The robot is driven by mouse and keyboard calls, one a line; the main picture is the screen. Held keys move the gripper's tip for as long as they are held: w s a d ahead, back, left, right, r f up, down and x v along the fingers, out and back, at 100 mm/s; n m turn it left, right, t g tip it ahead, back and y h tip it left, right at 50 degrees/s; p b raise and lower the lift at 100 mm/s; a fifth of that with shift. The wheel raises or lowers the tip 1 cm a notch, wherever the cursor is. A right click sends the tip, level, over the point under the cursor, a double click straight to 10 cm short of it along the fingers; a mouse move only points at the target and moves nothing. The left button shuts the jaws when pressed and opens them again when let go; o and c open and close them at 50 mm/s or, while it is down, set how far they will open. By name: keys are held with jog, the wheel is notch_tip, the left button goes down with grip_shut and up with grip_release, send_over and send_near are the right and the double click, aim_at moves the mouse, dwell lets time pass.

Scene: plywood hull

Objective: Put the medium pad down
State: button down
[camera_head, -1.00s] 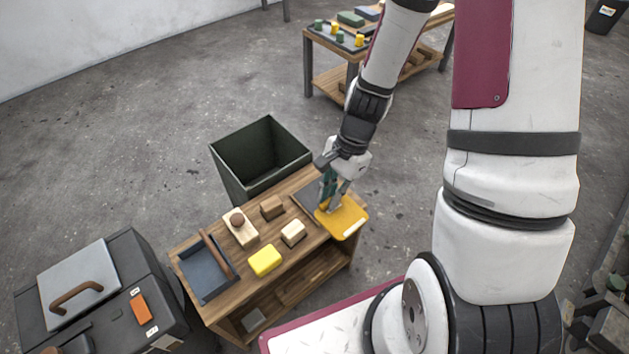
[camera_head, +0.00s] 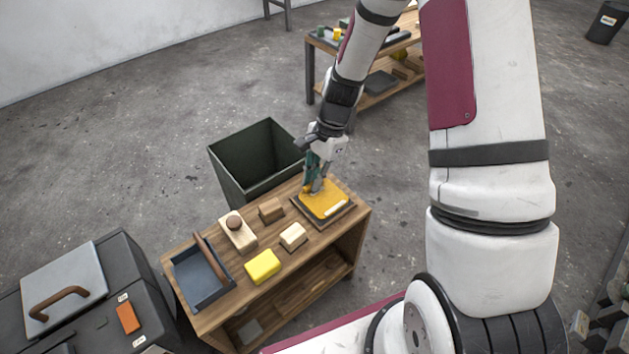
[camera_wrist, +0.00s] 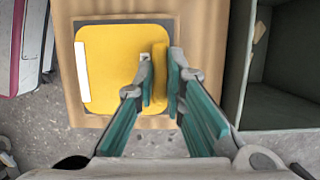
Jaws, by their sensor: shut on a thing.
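The medium pad is a flat yellow square pad (camera_head: 322,201) with a raised ridge on one side and a white strip along the opposite edge. It is over a dark square plate (camera_head: 345,213) at the right end of the wooden bench, and the plate's border shows around it. In the wrist view the pad (camera_wrist: 105,70) covers most of the dark plate. My gripper (camera_head: 312,188) is shut on the pad's ridge; the wrist view shows the fingertips (camera_wrist: 160,85) on either side of it. I cannot tell whether the pad touches the plate.
On the bench (camera_head: 300,262) are a yellow block (camera_head: 262,266), a cream-topped block (camera_head: 293,236), a brown block (camera_head: 271,210), a board with a round knob (camera_head: 237,232) and a blue-grey tray (camera_head: 200,273). A dark open bin (camera_head: 225,175) stands behind.

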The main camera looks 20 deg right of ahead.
jog(key=c, duration=1.7)
grip_release()
jog(key=shift+o, duration=0.2)
